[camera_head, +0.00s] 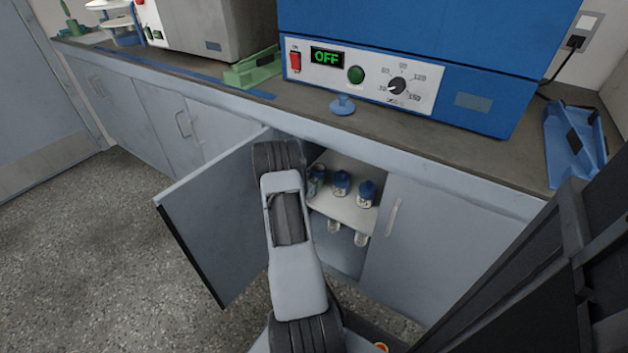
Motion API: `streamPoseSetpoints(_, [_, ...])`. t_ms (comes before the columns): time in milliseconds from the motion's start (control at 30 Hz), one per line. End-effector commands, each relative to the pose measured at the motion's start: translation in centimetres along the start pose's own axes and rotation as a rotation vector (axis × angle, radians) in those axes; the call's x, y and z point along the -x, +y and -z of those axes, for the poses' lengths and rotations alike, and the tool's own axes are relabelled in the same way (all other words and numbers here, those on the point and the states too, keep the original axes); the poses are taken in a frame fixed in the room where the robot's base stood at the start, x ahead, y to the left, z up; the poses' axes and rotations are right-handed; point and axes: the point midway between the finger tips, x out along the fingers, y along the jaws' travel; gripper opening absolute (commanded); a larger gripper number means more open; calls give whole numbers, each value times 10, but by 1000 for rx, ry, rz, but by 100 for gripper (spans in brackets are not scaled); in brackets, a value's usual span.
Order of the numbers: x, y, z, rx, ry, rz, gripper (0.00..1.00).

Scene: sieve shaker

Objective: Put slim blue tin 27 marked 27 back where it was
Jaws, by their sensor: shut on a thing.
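I cannot make out slim blue tin 27 or a number 27 in the head view. My arm (293,245) reaches up from the bottom toward the open cupboard, and its upper joint stands at the left of the opening. My gripper is hidden beyond that joint, so neither its jaws nor anything in them shows. The cupboard's white shelf (345,212) carries two blue-capped bottles, one in the middle (341,184) and one at the right (366,194). A darker bluish item (316,181) stands at the left, partly hidden by my arm; I cannot tell what it is.
The open cupboard door (215,220) swings out left of my arm. A closed door (440,250) is at the right. The blue oven (430,50) reads OFF on the counter, with a blue knobbed item (342,105) in front.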

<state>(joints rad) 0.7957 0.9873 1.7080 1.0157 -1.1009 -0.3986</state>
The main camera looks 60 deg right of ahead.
Motion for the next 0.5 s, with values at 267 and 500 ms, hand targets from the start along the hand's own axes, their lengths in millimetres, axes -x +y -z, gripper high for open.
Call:
streamPoseSetpoints(267, [0, 0, -3, 0, 0, 0, 72])
streamPoseSetpoints(500, [0, 0, -3, 0, 0, 0, 83])
